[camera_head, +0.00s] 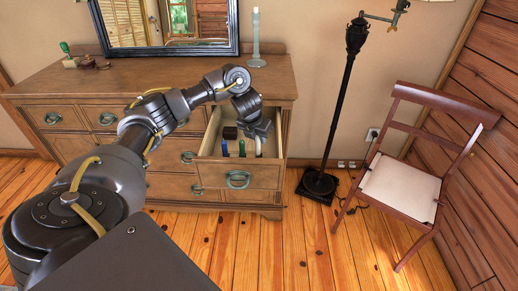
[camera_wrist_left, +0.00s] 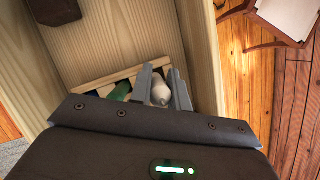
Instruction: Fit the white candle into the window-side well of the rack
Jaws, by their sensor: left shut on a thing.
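My left gripper (camera_head: 261,136) reaches down into the open dresser drawer (camera_head: 240,176). It is shut on the white candle (camera_head: 258,150), which also shows between the fingers in the left wrist view (camera_wrist_left: 160,92). A green candle (camera_head: 242,148) and a blue candle (camera_head: 224,148) stand to its left in the drawer. The wooden rack (camera_wrist_left: 104,82) shows in part behind my fingers in the left wrist view, with the green candle (camera_wrist_left: 120,92) at it. The white candle is at the right end of the row. Its lower end is hidden, so I cannot tell whether it sits in a well.
The drawer's right wall (camera_wrist_left: 203,60) is close beside the gripper. A dark brown box (camera_head: 230,132) lies farther back in the drawer. A pale candlestick (camera_head: 256,40) and a mirror (camera_head: 165,50) stand on the dresser top. A black floor lamp (camera_head: 345,90) and a chair (camera_head: 400,185) stand right.

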